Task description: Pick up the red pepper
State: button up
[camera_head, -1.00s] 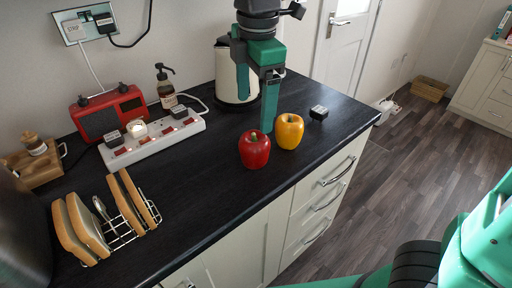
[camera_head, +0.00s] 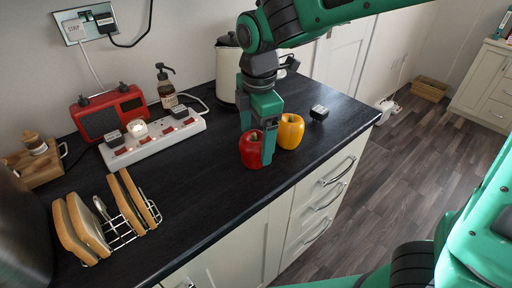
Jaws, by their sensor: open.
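The red pepper (camera_head: 251,152) stands on the dark worktop near its front edge. My gripper (camera_head: 257,143) points down over it, with one green finger in front of the pepper's right side and the other at its upper left, partly behind it. The jaws are open, with the pepper between or just beside the fingers; contact cannot be told. The pepper's right part and top are partly hidden by my gripper.
A yellow pepper (camera_head: 291,131) stands close on the right. A small dark box (camera_head: 319,112) lies beyond it. A kettle (camera_head: 227,72), a white power strip (camera_head: 160,142), a red radio (camera_head: 108,114) and a toast rack (camera_head: 123,238) stand around. Worktop left of the pepper is clear.

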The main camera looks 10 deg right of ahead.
jog(key=c, duration=1.2)
